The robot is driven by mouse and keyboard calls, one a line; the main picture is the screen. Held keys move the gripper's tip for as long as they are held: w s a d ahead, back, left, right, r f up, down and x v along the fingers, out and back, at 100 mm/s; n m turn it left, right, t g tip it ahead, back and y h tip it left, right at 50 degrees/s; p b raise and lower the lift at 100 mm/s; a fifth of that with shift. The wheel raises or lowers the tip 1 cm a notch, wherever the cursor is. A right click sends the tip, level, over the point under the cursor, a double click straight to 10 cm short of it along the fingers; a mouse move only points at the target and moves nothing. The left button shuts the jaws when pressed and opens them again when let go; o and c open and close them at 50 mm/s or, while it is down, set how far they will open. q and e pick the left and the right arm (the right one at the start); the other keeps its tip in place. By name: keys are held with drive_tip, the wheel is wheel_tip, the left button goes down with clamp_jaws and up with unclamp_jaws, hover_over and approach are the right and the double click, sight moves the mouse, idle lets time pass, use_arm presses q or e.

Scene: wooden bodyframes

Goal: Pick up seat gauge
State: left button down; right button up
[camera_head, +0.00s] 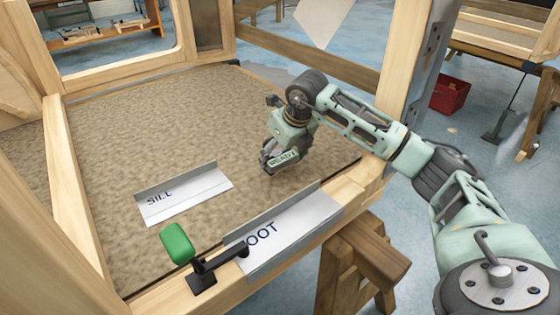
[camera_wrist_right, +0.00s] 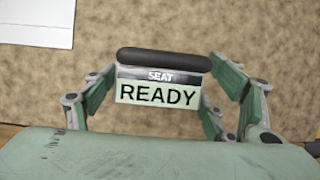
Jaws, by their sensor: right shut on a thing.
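The seat gauge (camera_wrist_right: 158,93) shows in the right wrist view. It has a dark rounded bar on top, a strip reading SEAT and a pale green panel reading READY. My right gripper (camera_wrist_right: 165,80) is shut on it, with a finger linkage on either side. In the head view the gauge (camera_head: 284,160) shows at the end of my right arm, and my right gripper (camera_head: 281,150) points down over the brown carpeted floor panel. Whether the gauge touches the panel is hard to tell. My left gripper is not in view.
A metal angle plate marked SILL (camera_head: 185,195) lies on the carpeted panel (camera_head: 150,120). Wooden posts (camera_head: 400,60) frame the panel. A red bin (camera_head: 450,93) stands behind.

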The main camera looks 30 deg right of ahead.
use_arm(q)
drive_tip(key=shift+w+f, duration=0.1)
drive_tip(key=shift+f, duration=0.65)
use_arm(e)
drive_tip(key=s+d+r, duration=0.4)
drive_tip(key=s+r, duration=0.3)
drive_tip(key=s, duration=0.3)
drive_tip(key=shift+s+d+r, duration=0.25)
drive_tip(key=shift+s+r, duration=0.1)
drive_tip(key=shift+s, duration=0.05)
